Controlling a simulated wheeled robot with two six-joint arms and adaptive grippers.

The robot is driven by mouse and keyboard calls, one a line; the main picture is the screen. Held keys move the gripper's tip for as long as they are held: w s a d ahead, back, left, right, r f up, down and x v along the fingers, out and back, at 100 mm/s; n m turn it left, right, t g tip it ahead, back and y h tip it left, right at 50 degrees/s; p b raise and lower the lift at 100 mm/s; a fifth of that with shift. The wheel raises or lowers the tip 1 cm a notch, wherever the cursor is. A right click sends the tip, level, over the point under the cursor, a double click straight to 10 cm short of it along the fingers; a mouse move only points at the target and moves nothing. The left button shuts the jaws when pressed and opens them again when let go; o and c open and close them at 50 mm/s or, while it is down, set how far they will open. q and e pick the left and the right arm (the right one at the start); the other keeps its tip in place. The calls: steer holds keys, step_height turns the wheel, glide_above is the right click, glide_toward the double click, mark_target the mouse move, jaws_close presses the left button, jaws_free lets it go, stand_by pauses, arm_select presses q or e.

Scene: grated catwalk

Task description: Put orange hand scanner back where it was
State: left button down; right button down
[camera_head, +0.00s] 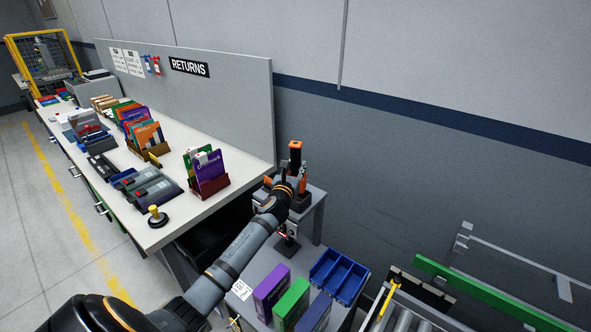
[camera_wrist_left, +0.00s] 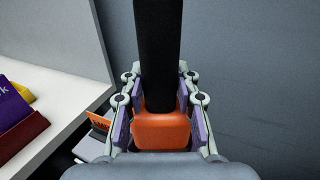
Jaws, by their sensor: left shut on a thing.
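My left gripper (camera_head: 289,184) is above a small grey side table (camera_head: 316,205), to the right of the long white bench. In the left wrist view, its fingers (camera_wrist_left: 160,120) are closed around the orange hand scanner (camera_wrist_left: 161,131). The scanner's orange part sits between the finger pads and its black part rises upward from there. In the head view, the scanner (camera_head: 295,148) shows as an upright dark piece with an orange top above the gripper. The wrist partly hides it. Whether it touches anything below cannot be told. My right gripper is not in view.
A black stand (camera_head: 287,246) rises from a lower grey table, which also holds purple and green boxes (camera_head: 291,302) and a blue divided bin (camera_head: 339,276). The white bench (camera_head: 190,213) carries card racks and devices. A grey panel (camera_head: 235,100) backs it.

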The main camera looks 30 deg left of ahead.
arm_select(q)
steer(key=shift+f+b, duration=0.3)
steer(key=shift+f, duration=0.25)
steer(key=c, duration=1)
jaws_free()
